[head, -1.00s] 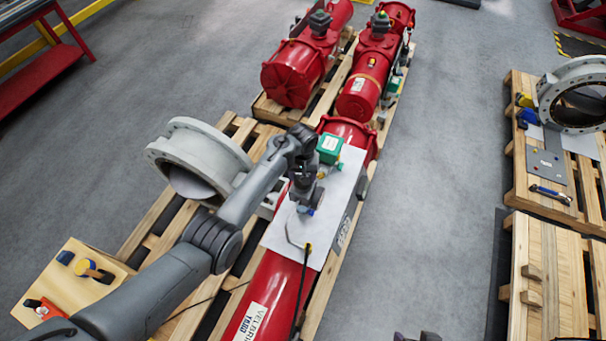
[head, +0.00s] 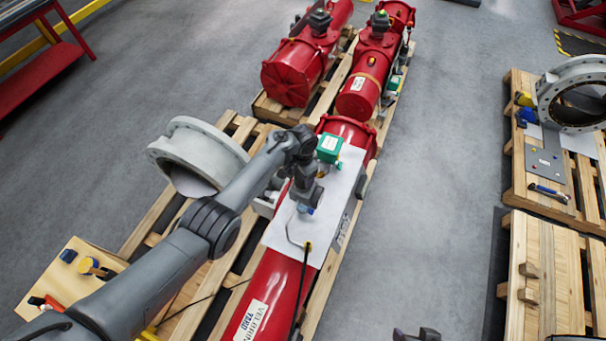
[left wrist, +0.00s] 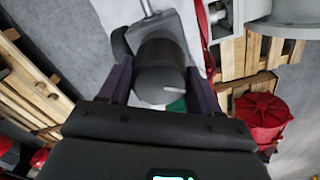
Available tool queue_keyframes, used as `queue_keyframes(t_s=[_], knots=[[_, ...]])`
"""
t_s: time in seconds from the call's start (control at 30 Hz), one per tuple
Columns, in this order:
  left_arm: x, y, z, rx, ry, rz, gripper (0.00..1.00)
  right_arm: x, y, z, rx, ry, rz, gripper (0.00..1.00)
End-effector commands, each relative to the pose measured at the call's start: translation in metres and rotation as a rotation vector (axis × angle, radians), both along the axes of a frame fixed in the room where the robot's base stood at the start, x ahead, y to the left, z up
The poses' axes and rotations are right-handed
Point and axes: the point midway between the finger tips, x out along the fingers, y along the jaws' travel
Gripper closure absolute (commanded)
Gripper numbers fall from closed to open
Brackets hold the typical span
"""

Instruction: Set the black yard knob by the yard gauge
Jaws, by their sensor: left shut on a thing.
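My left gripper (head: 304,208) is over the white panel (head: 327,190) on top of the red actuator cylinder (head: 268,290). In the left wrist view, my left gripper's dark fingers (left wrist: 160,84) are shut on the sides of a dark round knob (left wrist: 160,66). In the head view the gripper and wrist hide most of this knob. I cannot tell whether it touches the panel. A green box (head: 329,147) stands on the panel beyond the gripper. I cannot make out a gauge face for certain. A dark tip (head: 416,335) at the bottom edge may be my right gripper; its jaws are not readable.
A grey flanged ring (head: 197,150) stands on the pallet to the left. A wooden board (head: 95,262) with small tools is at lower left. Open floor (head: 430,180) lies to the right.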

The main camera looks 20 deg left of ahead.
Motion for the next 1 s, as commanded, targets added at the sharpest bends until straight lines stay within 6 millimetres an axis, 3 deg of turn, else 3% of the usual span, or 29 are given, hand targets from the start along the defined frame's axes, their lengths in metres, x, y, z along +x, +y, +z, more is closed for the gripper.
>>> queue_keyframes(t_s=[0.4,0.9,0.93,1.0], knots=[[0.0003,-0.0001,0.0004,0.001,-0.001,-0.170,0.67,-0.0001,-0.0002,-0.0008,-0.001,0.000,0.001,0.32],[0.0003,-0.0002,0.0006,0.000,-0.001,-0.187,0.67,-0.0003,-0.0022,-0.0011,-0.010,0.001,0.006,0.32],[0.0004,-0.0001,0.0006,0.000,-0.001,-0.187,0.34,-0.0003,-0.0022,-0.0011,-0.010,0.001,0.006,0.32],[0.0003,-0.0002,0.0006,-0.001,-0.001,-0.187,0.23,-0.0003,-0.0022,-0.0011,-0.010,0.001,0.006,0.32]])
